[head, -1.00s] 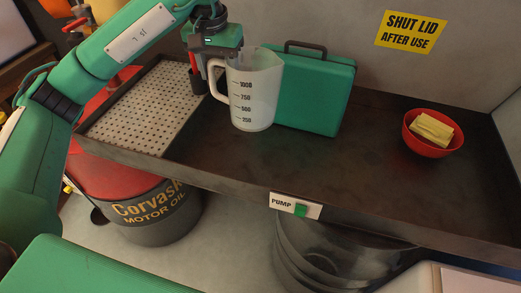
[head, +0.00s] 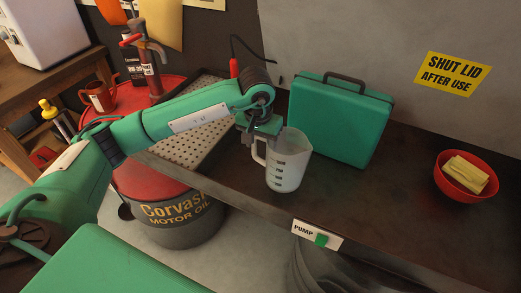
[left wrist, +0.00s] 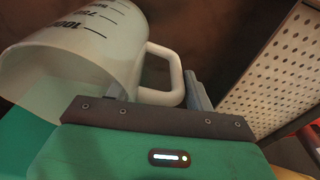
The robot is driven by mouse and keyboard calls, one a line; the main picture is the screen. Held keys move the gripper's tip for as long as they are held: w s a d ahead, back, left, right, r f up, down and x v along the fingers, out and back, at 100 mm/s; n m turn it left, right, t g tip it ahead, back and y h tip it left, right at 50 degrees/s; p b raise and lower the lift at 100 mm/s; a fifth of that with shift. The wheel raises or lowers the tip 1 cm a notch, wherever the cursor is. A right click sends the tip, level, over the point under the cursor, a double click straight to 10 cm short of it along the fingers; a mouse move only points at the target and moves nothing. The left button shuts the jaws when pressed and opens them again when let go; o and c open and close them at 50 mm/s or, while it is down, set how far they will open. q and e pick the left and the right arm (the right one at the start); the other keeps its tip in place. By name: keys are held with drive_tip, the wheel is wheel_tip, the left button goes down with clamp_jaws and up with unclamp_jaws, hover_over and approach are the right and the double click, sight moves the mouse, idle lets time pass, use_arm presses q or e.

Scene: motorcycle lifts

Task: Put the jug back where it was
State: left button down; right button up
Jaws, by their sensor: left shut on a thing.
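The jug (head: 288,163) is a translucent white measuring jug with dark marks, upright at the front of the dark bench, left of the green case. My left gripper (head: 257,143) is shut on its handle, at the jug's left side. In the left wrist view the jug (left wrist: 85,45) fills the upper left and its handle (left wrist: 172,65) runs down behind the gripper's dark edge. I cannot tell whether the jug's base touches the bench. My right gripper is not in view.
The green case (head: 340,118) stands behind the jug. A perforated tray (head: 190,140) lies to the left. A red bowl with yellow cloths (head: 466,175) is at the right. The PUMP switch (head: 318,236) is on the bench's front edge. Bench between case and bowl is clear.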

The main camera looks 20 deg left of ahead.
sight(261, 159)
use_arm(q)
drive_tip(key=shift+f+p, duration=0.6)
drive_tip(key=shift+f, duration=1.6)
drive_tip(key=shift+f+b, duration=0.2)
drive_tip(key=shift+b, duration=0.1)
drive_tip(key=c, duration=0.6)
unclamp_jaws()
drive_tip(key=shift+r, duration=0.1)
drive_tip(key=shift+o, duration=0.2)
